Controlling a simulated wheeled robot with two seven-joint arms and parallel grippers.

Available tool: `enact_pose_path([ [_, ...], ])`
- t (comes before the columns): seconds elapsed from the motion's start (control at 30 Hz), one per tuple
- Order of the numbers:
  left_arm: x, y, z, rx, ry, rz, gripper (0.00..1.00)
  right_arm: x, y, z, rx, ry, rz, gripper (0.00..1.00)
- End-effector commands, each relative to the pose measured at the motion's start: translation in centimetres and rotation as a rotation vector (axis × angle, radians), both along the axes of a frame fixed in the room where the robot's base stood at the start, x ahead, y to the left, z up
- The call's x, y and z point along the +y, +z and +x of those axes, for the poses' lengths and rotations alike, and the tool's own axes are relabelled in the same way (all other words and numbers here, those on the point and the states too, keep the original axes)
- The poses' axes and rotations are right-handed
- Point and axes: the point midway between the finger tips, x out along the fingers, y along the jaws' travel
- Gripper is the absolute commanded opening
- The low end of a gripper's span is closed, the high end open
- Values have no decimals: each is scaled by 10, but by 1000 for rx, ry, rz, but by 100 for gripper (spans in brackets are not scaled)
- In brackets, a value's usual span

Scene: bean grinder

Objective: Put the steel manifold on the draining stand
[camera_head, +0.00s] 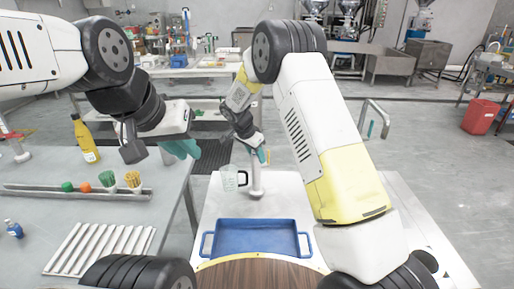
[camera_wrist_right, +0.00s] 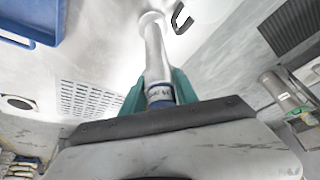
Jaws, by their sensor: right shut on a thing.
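My right gripper (camera_head: 262,154) is shut on a pale, tube-shaped metal piece, which looks like the steel manifold (camera_head: 255,180). It hangs roughly upright over the white table, its wider end down. In the right wrist view the manifold (camera_wrist_right: 155,55) runs away from between the teal fingers (camera_wrist_right: 158,90), with a dark blue band near the grip. Whether its far end touches the table is unclear. A white slatted rack (camera_head: 100,248), perhaps the draining stand, lies on the grey left table. My left gripper (camera_head: 182,148) hovers above that table's right edge, seemingly empty; its finger gap is hidden.
A clear measuring cup (camera_head: 230,178) stands beside the manifold. A blue tray (camera_head: 256,225) lies nearer on the white table (camera_head: 215,207). The left table has a yellow bottle (camera_head: 84,140), a small blue bottle (camera_head: 13,228), and a long holder (camera_head: 40,190) with balls and cups.

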Motion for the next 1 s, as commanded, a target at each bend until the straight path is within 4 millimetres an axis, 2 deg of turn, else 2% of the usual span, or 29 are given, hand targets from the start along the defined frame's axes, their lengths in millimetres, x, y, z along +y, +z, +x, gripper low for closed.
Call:
enact_pose_path([
  [0.1, 0, 0, 0, 0, 0, 0, 17, -1, 1, 13, -4, -2, 1, 0],
  [0.3, 0, 0, 0, 0, 0, 0, 17, -1, 0, 27, -2, -1, 1, 0],
  [0.5, 0, 0, 0, 0, 0, 0, 17, -1, -10, 26, -1, -1, 0, 0],
  [0.93, 0, 0, 0, 0, 0, 0, 17, -1, -14, 25, -1, -1, 0, 0],
  [0.97, 0, 0, 0, 0, 0, 0, 17, -1, -14, 25, 0, -1, 0, 41],
  [1.0, 0, 0, 0, 0, 0, 0, 17, -1, -14, 25, 0, -1, 0, 49],
])
